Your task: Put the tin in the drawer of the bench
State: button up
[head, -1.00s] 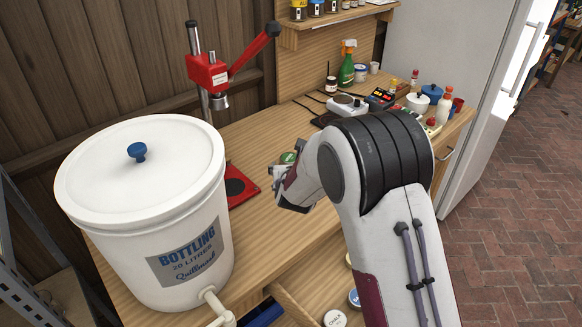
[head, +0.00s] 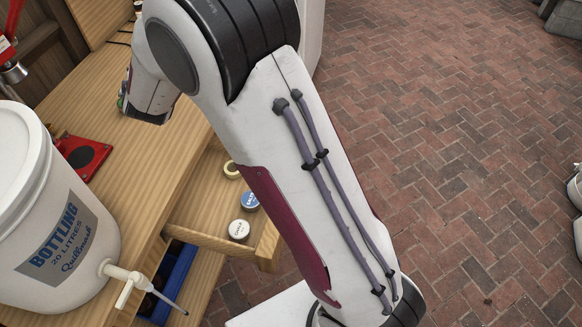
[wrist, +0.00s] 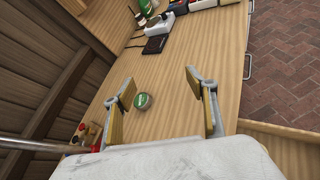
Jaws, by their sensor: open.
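A small round tin with a green lid (wrist: 143,101) stands on the wooden bench top (wrist: 185,60) in the wrist view. My gripper (wrist: 160,84) is open above the bench, its fingers to either side of the tin in that picture; the tin looks closer to the left finger. I cannot tell the height gap. In the head view my gripper (head: 148,108) is partly hidden by my own arm, over the bench. The bench drawer (head: 195,196) is pulled open below the bench top; its edge also shows in the wrist view (wrist: 285,135).
The drawer holds a tape roll (head: 232,170), a blue-lidded tin (head: 250,200) and a white-lidded tin (head: 239,230). A white bottling bucket (head: 60,215) with a tap stands at the left. A blue crate (head: 180,275) sits below the drawer. A red press base (head: 85,155) is near the bucket.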

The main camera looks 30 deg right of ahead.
jog(key=s+d+r+m+g+h, duration=0.1)
jog(key=s+d+r+m+h, duration=0.1)
jog(key=s+d+r+m, duration=0.3)
jog(key=s+d+r+m+h, duration=0.2)
jog(key=d+r+m, duration=0.1)
jog(key=d, duration=0.4)
jog(key=s+d+r+m+g, duration=0.1)
jog(key=s+d+m+g, duration=0.1)
jog(key=s+d+m, duration=0.6)
jog(key=s+d+r+m+g, duration=0.1)
jog(key=s+r+m+g, duration=0.3)
jog(key=s, duration=0.8)
jog(key=s+a+f+m+y, duration=0.3)
jog(key=s+a+m, duration=0.1)
jog(key=s, duration=0.5)
jog(key=s+a+f+m+y, duration=0.2)
jog(key=s+a+m, duration=0.3)
jog(key=s, duration=0.5)
jog(key=shift+f+m+y, duration=0.4)
jog(key=shift+f+m, duration=0.2)
jog(key=shift+m, duration=0.2)
jog(key=shift+o, duration=0.6)
jog(key=shift+w, duration=0.1)
